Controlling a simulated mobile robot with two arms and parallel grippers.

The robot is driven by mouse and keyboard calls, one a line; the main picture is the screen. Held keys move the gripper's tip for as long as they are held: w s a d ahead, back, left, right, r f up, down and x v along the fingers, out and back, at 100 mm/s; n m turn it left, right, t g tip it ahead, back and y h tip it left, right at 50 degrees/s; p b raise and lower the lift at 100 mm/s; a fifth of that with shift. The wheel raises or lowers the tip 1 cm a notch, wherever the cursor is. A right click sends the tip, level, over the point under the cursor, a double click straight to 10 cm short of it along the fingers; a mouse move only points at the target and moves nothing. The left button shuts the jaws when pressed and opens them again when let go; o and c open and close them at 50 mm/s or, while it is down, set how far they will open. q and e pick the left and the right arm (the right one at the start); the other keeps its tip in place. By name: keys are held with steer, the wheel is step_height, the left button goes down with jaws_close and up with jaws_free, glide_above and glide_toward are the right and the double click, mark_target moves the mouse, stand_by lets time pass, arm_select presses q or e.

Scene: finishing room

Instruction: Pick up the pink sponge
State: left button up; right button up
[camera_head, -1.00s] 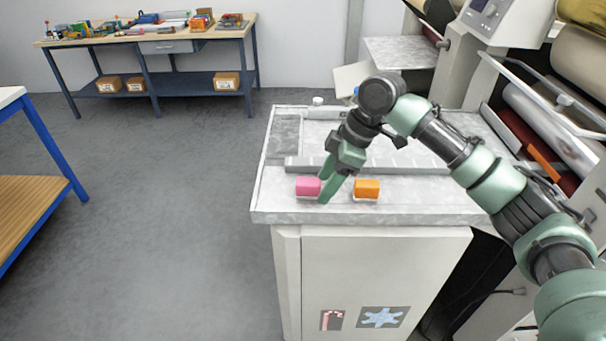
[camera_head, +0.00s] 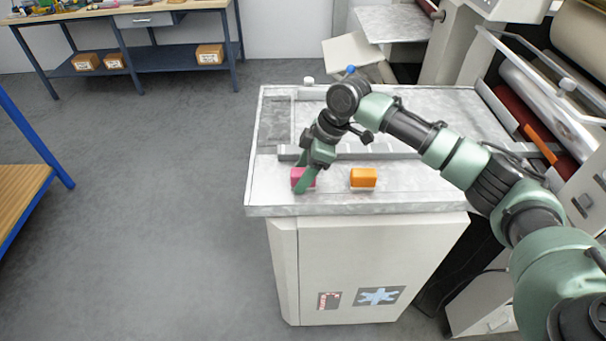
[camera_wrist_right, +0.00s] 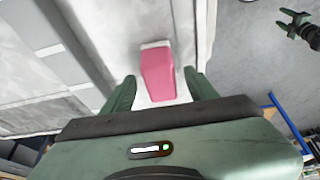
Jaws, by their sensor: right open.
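The pink sponge (camera_head: 297,175) lies on the grey metal top of the cabinet, near its front left, partly hidden by my right gripper (camera_head: 304,180). In the right wrist view the pink sponge (camera_wrist_right: 158,76) has a pale layer at its far end. It lies ahead of and partly between the fingers of my right gripper (camera_wrist_right: 161,92), which are spread with gaps on both sides. My left gripper (camera_wrist_right: 292,24) shows small at the top right of that view, its fingers seeming apart and empty over the floor.
An orange sponge (camera_head: 363,178) lies to the right of the pink one on the cabinet top (camera_head: 400,196). A raised metal bar (camera_head: 385,149) runs behind them. A machine with rollers stands at the right. The floor at left is clear.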

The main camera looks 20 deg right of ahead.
steer(key=c, duration=1.2)
jaws_close()
arm_select(q)
steer(key=shift+w, duration=0.35)
arm_select(e)
steer(key=shift+r, duration=0.1)
steer(key=shift+r, duration=0.5)
arm_select(q)
step_height(320, 180, down, 4)
steer(key=b, duration=0.3)
steer(key=shift+r+b, duration=0.2)
steer(key=shift+b, duration=0.15)
arm_select(e)
step_height(320, 180, up, 19)
steer(key=shift+f, duration=0.1)
